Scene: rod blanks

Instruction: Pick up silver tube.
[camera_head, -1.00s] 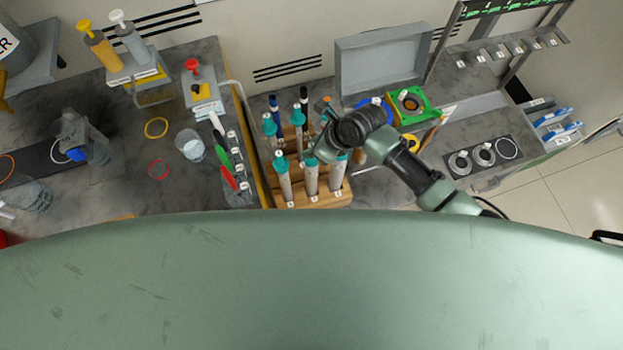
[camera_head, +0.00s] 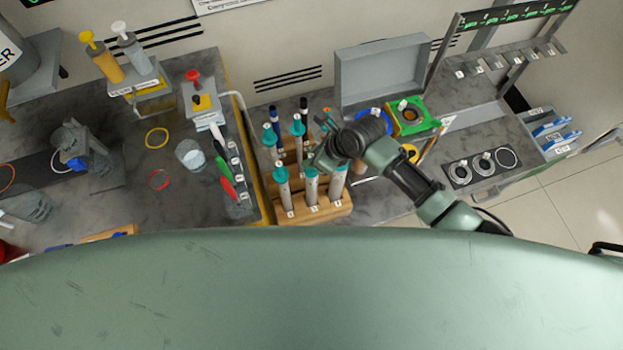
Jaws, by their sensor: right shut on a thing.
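Several silver tubes with teal caps stand upright in a wooden rack (camera_head: 322,209) near the middle of the head view. The front row has a left tube (camera_head: 285,193), a middle tube (camera_head: 312,188) and a right tube (camera_head: 337,187). My right gripper (camera_head: 322,158) comes in from the right and is shut at the upper end of a silver tube, over the rack's right side. The wrist hides part of the rack, and I cannot tell for sure which tube is held. My left gripper is not in view.
Dark-blue-capped and black-capped pens or tubes (camera_head: 304,110) stand at the rack's back. A green square frame (camera_head: 412,117) and an open grey box (camera_head: 382,70) lie behind my right arm. A beaker (camera_head: 190,154) and pump bottles (camera_head: 103,62) stand left.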

